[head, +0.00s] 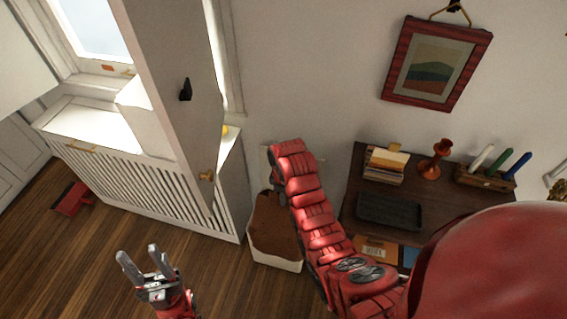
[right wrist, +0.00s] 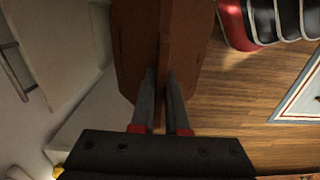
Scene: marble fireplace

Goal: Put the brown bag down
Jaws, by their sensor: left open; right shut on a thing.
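The brown bag (head: 270,228) shows in the head view just left of my right forearm. It appears in or directly over a white open box (head: 275,263) on the floor by the wall; I cannot tell whether it rests there. In the right wrist view my right gripper (right wrist: 161,90) is shut on an edge of the brown bag (right wrist: 190,45), which fills the upper middle. In the head view my right gripper is hidden behind my red arm. My left gripper (head: 142,265) is open and empty above the wooden floor at lower left.
A desk (head: 350,205) with a black tray (head: 389,211), books (head: 386,166) and a red candlestick (head: 435,160) stands right of my right arm. A slatted white radiator cover (head: 140,185) and an open shutter panel (head: 180,80) are left. The wooden floor (head: 70,260) at lower left is mostly clear.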

